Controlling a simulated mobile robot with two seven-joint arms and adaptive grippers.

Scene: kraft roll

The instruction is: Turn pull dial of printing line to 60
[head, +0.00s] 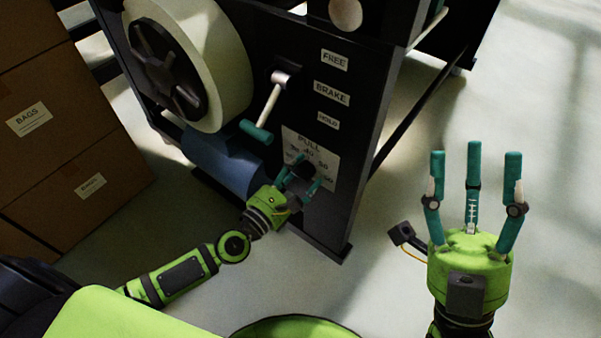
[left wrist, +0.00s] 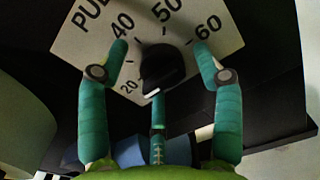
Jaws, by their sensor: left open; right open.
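The pull dial's white plate (head: 327,157) is on the dark front panel, low on the right; it also shows in the left wrist view (left wrist: 72,47) with 20, 40, 50 and 60 readable. The dial's black knob (left wrist: 162,68) stands at the plate's middle, with a pale mark at its lower edge. I cannot tell for certain which number it points at. My left gripper (head: 303,177) is open at the dial, its teal fingers spread around the knob; contact is not clear. My right gripper (head: 475,165) is open and empty, apart from the machine at the right.
Above the dial are a lever (head: 268,112) with a teal grip and FREE, BRAKE and HOLD labels. A large paper roll (head: 220,60) and a blue roller (head: 222,160) are beside it. Cardboard boxes (head: 60,120) stand at the left. The floor at the right is clear.

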